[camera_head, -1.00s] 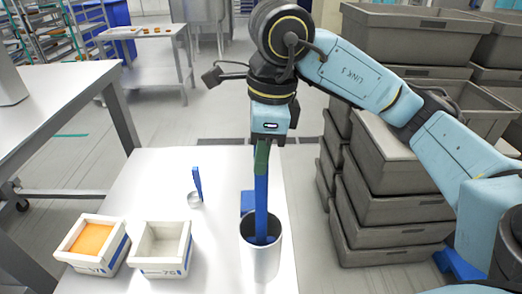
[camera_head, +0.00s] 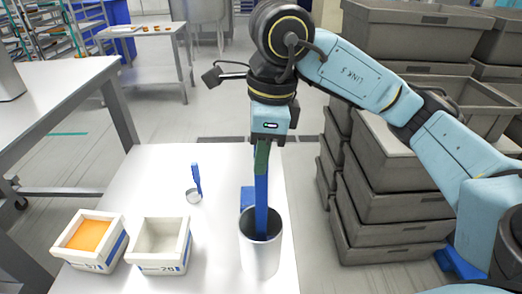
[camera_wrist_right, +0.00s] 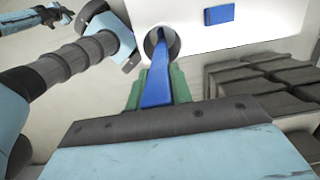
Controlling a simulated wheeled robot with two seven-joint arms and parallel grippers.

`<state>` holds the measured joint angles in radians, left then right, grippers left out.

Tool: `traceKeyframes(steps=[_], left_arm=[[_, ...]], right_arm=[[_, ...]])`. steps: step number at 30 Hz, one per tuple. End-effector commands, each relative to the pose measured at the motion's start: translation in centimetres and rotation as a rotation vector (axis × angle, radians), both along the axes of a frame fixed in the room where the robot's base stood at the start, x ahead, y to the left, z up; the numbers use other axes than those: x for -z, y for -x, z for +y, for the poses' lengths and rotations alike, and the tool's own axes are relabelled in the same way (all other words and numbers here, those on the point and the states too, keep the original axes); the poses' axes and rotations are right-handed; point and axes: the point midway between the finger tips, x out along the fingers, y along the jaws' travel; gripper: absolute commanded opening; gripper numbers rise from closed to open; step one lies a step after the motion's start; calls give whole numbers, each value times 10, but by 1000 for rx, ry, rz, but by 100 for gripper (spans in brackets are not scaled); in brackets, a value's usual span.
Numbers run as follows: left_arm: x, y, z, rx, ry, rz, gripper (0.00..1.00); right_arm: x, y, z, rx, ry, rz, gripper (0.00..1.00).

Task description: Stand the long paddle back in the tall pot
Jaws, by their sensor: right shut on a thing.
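The long blue paddle (camera_head: 262,205) stands nearly upright, with its lower end inside the tall pot (camera_head: 260,258), a pale grey cylinder near the front of the white table. My right gripper (camera_head: 262,156) has green fingers and is shut on the top of the paddle, above the pot. In the right wrist view the paddle (camera_wrist_right: 157,80) runs from between the green fingers (camera_wrist_right: 158,90) into the round mouth of the pot (camera_wrist_right: 150,42). The paddle's lower tip is hidden inside the pot.
A white box with orange filling (camera_head: 68,260) and an empty white box (camera_head: 150,266) stand left of the pot. A small metal scoop with a blue handle (camera_head: 197,180) and a blue block (camera_head: 247,196) lie behind. Stacked grey crates (camera_head: 395,215) stand right of the table.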

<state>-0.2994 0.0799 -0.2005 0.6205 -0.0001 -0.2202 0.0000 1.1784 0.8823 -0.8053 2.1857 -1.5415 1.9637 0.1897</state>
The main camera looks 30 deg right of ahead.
Motion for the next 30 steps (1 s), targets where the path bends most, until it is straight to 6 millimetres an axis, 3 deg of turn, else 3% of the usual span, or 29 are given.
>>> traceKeyframes(steps=[3,4,9,20,30], left_arm=[[0,0,0,0,0,0,0],[0,0,0,0,0,0,0],[0,0,0,0,0,0,0],[-1,0,0,0,0,1,0],[-13,1,0,-1,0,1,0]], right_arm=[[-1,0,0,0,0,-1,0],[-1,0,0,0,0,-1,26],[0,0,0,0,0,-1,47],[-6,0,0,0,0,-1,47],[-70,3,-7,2,0,-6,47]])
